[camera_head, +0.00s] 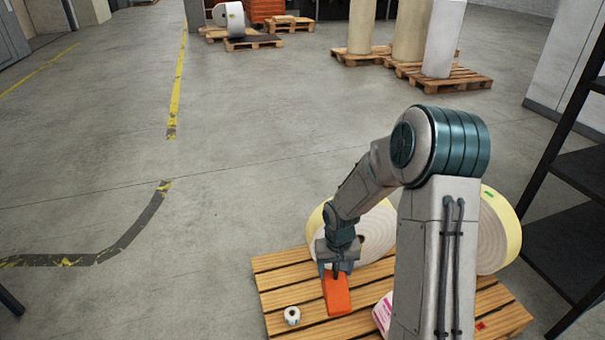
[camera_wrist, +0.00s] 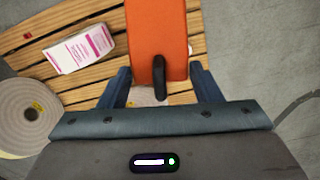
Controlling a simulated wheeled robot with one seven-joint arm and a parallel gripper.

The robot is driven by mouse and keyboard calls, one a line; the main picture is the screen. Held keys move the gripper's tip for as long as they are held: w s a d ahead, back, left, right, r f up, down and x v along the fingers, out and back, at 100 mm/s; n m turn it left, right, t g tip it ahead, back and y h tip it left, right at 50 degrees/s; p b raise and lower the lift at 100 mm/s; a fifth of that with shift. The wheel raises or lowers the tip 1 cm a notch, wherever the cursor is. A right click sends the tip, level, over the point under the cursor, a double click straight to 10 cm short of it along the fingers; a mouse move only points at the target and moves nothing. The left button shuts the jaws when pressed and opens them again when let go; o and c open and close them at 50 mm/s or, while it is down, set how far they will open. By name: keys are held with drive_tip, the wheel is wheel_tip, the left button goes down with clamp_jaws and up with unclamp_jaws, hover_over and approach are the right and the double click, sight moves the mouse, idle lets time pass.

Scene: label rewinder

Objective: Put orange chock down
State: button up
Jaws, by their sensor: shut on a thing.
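The orange chock (camera_head: 338,297) is in my gripper (camera_head: 337,270), over the wooden pallet (camera_head: 285,262) in the head view. In the wrist view the orange chock (camera_wrist: 156,38) fills the top middle, with a black part at its near end. The fingers of my gripper (camera_wrist: 161,84) stand on either side of that end, shut on it. I cannot tell whether the chock's underside touches the pallet slats.
A large pale roll (camera_head: 374,232) stands behind the chock, another (camera_head: 497,232) to the right. A small white roll (camera_head: 292,315) lies left of the chock. A white and pink box (camera_wrist: 82,50) lies on the pallet. Black shelving (camera_head: 575,215) stands at right. The left floor is open.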

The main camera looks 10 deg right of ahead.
drive_tip(key=w+a+f+n+b, duration=0.1)
drive_tip(key=a+f+n+b, duration=0.2)
drive_tip(key=f+n+b, duration=1.5)
drive_tip(key=w+a+f+n+b, duration=0.15)
drive_tip(key=f+b, duration=0.95)
drive_tip(key=f, duration=1.9)
drive_tip(key=w+d+b, duration=0.3)
drive_tip(key=d, duration=1.5)
drive_tip(key=shift+n, duration=0.45)
drive_tip(key=f+b, duration=0.1)
drive_tip(key=f, duration=0.1)
drive_tip(key=f+b, duration=0.1)
drive_tip(key=f, duration=0.2)
drive_tip(key=f+b, duration=0.2)
drive_tip(key=shift+d+f, duration=0.15)
drive_tip(key=shift+d, duration=0.1)
drive_tip(key=shift+d+f, duration=0.1)
drive_tip(key=shift+d, duration=0.1)
